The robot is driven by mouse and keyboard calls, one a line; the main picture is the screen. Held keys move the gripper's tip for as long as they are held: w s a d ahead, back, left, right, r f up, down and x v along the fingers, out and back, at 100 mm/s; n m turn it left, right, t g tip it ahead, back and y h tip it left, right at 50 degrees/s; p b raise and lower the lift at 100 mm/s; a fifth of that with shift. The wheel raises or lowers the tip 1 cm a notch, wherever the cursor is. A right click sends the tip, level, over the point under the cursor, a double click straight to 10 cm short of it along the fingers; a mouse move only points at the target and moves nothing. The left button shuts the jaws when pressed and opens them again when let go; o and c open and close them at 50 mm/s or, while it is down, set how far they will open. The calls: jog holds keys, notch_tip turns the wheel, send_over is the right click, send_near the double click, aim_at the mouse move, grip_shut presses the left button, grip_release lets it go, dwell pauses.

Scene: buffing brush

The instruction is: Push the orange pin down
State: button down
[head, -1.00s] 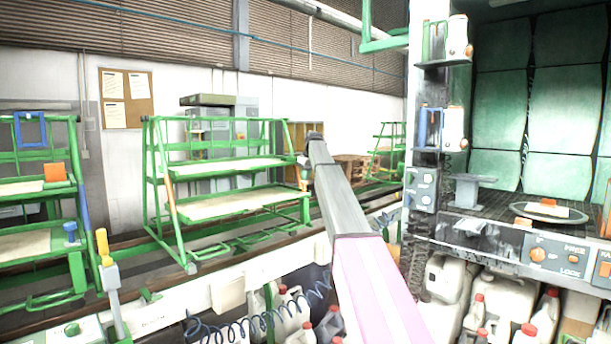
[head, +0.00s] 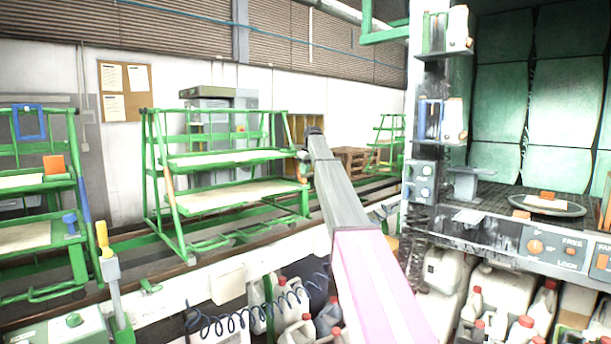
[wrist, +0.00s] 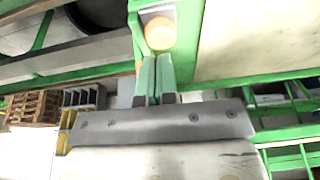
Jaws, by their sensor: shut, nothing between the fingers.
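In the wrist view an orange pin (wrist: 160,33) with a rounded end sits in a pale grey holder at a corner of green framing. My gripper (wrist: 157,58) points at it from below in the picture. Its two greenish fingers are together with nothing between them. The fingertips are very close to the pin's lower edge; I cannot tell whether they touch it. In the head view my arm reaches out to the right end of the green trolley (head: 228,188), and my fingers are not clearly visible there.
Another green rack (head: 40,180) stands at the left. A yellow-handled lever (head: 103,238) rises in the left foreground. A machine with a control panel (head: 555,247) is at the right, with several canisters below. A blue coiled hose (head: 255,318) hangs in front.

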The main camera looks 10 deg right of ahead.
jog(key=v, duration=1.1)
jog(key=shift+r, duration=0.4)
jog(key=shift+w+a+f, duration=0.1)
jog(key=shift+w, duration=0.05)
jog(key=s+f+m, duration=0.1)
jog(key=s+f, duration=0.6)
jog(key=f, duration=0.6)
jog(key=s+a+f+m+g+h, duration=0.1)
jog(key=s+f+m, duration=0.1)
jog(key=s+f, duration=0.85)
jog(key=s+f+m, duration=0.1)
jog(key=s+f, duration=0.3)
jog(key=f, duration=1.2)
jog(key=s+f+m, duration=0.1)
jog(key=s+f, duration=0.6)
jog(key=s, duration=0.4)
jog(key=s+f+m+g, duration=0.1)
jog(key=s+f, duration=0.7)
jog(key=s, duration=0.3)
jog(key=s+f+m+h, duration=0.1)
jog(key=s+f, duration=0.6)
jog(key=s, duration=0.4)
jog(key=shift+s+a+f+g, duration=0.15)
jog(key=shift+s+a+g, duration=0.1)
jog(key=shift+s+g, duration=0.1)
